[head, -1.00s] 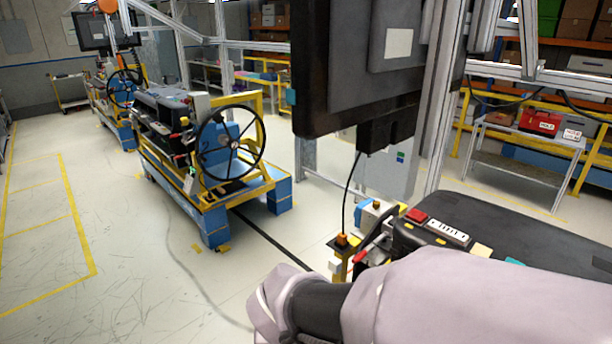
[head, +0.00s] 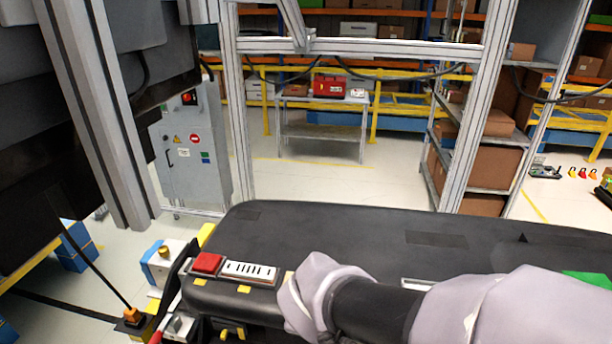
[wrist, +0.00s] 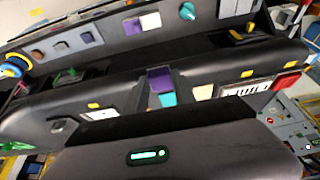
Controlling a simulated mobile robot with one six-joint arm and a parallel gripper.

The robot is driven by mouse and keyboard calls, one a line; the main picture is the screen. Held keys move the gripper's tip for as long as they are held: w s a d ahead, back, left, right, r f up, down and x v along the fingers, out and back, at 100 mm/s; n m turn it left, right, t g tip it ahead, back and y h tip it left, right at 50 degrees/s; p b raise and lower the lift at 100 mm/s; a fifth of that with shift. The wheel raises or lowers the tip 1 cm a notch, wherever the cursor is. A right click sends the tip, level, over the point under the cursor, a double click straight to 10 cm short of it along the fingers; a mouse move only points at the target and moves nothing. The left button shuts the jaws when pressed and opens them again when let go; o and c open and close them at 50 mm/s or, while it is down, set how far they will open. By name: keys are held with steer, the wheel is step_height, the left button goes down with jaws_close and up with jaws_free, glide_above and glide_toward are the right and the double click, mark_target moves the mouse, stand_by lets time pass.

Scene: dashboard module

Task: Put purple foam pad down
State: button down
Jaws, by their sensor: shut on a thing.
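The purple foam pad (wrist: 160,78) shows in the middle of the wrist view, at the tip of my gripper (wrist: 161,82). My gripper is shut on it, over the black dashboard module; I cannot tell whether the pad touches the dashboard. A teal piece (wrist: 168,99) and a cream tile (wrist: 204,92) lie on the dashboard close by. In the head view, the black dashboard (head: 340,235) spans the lower half. My arm covers part of it, and the gripper and pad are hidden there.
A red block (head: 207,263) and a white slotted panel (head: 249,271) sit at the dashboard's left end. A green patch (head: 588,279) is at its right. Metal posts (head: 240,130) rise behind, and a dark monitor (head: 90,150) is at left. Another purple block (wrist: 132,26) shows in the wrist view.

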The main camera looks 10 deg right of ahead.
steer(key=w+d+p, duration=0.1)
steer(key=w, duration=0.3)
steer(key=w+d+p, duration=0.1)
steer(key=w+d, duration=0.1)
steer(key=w, duration=0.3)
steer(key=w+d+f+p, duration=0.1)
steer(key=w, duration=0.3)
steer(key=shift+w+d+f, duration=0.1)
steer(key=shift+w+d, duration=0.15)
steer(key=shift+w, duration=0.15)
steer(key=shift+b+x, duration=0.35)
steer(key=shift+x, duration=1.6)
steer(key=shift+s+a, duration=0.1)
steer(key=shift+s, duration=0.15)
steer(key=shift+f, duration=0.25)
steer(key=c, duration=1)
jaws_free()
steer(key=shift+c, duration=0.2)
